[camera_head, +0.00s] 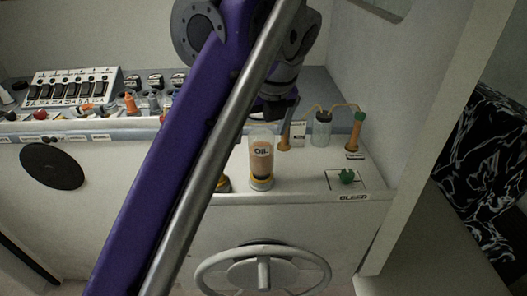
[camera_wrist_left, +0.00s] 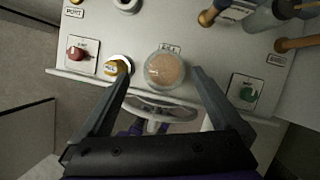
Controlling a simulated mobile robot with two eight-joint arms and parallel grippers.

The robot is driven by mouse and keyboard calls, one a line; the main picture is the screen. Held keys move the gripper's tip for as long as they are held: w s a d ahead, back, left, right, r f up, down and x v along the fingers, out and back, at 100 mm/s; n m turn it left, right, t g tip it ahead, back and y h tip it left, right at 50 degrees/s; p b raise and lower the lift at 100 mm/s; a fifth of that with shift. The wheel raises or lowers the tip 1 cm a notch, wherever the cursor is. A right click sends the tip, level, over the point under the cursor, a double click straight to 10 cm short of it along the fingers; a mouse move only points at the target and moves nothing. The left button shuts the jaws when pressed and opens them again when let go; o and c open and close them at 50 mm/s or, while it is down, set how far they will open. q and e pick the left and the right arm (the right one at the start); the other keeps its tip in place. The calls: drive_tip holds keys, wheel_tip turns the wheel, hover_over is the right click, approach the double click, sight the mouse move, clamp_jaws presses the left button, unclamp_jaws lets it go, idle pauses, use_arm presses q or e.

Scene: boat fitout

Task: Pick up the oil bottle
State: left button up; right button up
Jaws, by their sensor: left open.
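The oil bottle (camera_head: 261,157) is clear, labelled OIL, with brown contents and a yellow base ring; it stands upright on the grey console top near its front edge. In the left wrist view I see the bottle (camera_wrist_left: 164,70) from above as a round top. My left gripper (camera_head: 281,108) is pointed down above the bottle, partly hidden by my purple arm. In the left wrist view the gripper (camera_wrist_left: 160,73) is open, its two fingers on either side of the bottle in the picture, with nothing held. My right gripper is not in view.
A red knob (camera_wrist_left: 77,54) is further left. A steering wheel (camera_head: 263,270) is below the console edge.

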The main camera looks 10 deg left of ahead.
sight(260, 152)
use_arm(q)
drive_tip(key=x, duration=0.4)
drive_tip(key=b+x, duration=0.1)
drive_tip(key=x, duration=0.2)
drive_tip(key=shift+s+d+f, duration=0.2)
drive_tip(key=shift+d+f, duration=0.1)
drive_tip(key=shift+d, duration=0.05)
drive_tip(key=shift+w+a+f, duration=0.1)
drive_tip(key=shift+w+f, duration=0.2)
drive_tip(key=shift+f, duration=0.15)
clamp_jaws()
